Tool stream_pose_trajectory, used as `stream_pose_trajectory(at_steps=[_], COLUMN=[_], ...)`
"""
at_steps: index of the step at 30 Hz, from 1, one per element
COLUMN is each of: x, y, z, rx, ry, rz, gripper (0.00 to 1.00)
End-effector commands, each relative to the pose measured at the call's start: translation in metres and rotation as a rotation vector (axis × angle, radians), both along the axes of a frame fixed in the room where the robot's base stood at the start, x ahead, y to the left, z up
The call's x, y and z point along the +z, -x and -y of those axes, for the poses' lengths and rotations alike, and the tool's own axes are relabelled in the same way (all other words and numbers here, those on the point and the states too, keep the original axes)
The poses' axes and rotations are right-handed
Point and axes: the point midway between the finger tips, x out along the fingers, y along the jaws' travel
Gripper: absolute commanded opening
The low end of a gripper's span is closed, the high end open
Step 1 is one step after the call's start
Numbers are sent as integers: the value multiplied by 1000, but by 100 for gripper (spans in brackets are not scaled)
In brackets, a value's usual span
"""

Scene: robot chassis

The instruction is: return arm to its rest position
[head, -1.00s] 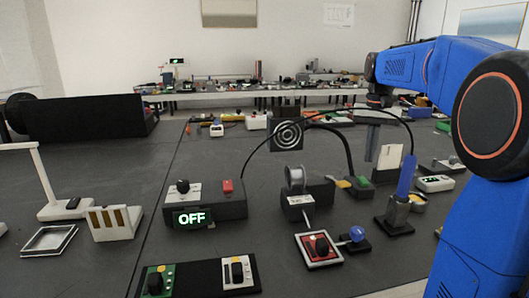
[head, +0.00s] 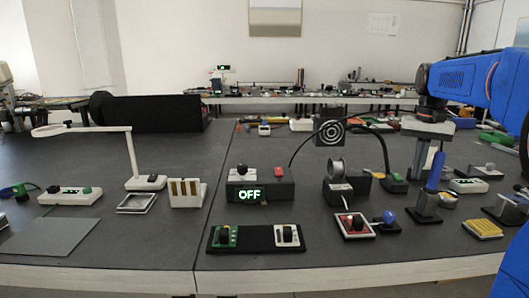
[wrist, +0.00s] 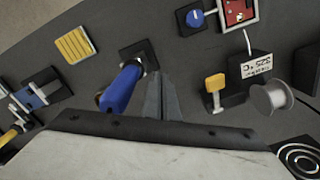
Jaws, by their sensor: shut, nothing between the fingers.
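My blue arm (head: 460,78) reaches in from the right edge of the head view. My gripper (head: 417,176) hangs from it, pointing down over the right part of the dark table, behind a blue-handled tool in a black stand (head: 434,180). In the wrist view my gripper's fingers (wrist: 161,92) are together with nothing between them. The blue handle (wrist: 122,88) shows just left of the fingers there; I cannot tell whether they touch.
A yellow ribbed pad (head: 483,229) lies to the right. Bare table (head: 130,240) shows at the front left.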

Motion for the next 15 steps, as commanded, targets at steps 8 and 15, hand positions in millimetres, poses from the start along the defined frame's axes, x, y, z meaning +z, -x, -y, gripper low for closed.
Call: stream_pose_trajectory(at_steps=[8,15], x=[-1,-5], y=[17,38], z=[-14,-31], rx=[27,62], ry=[6,15], rz=[20,50], gripper=[0,0])
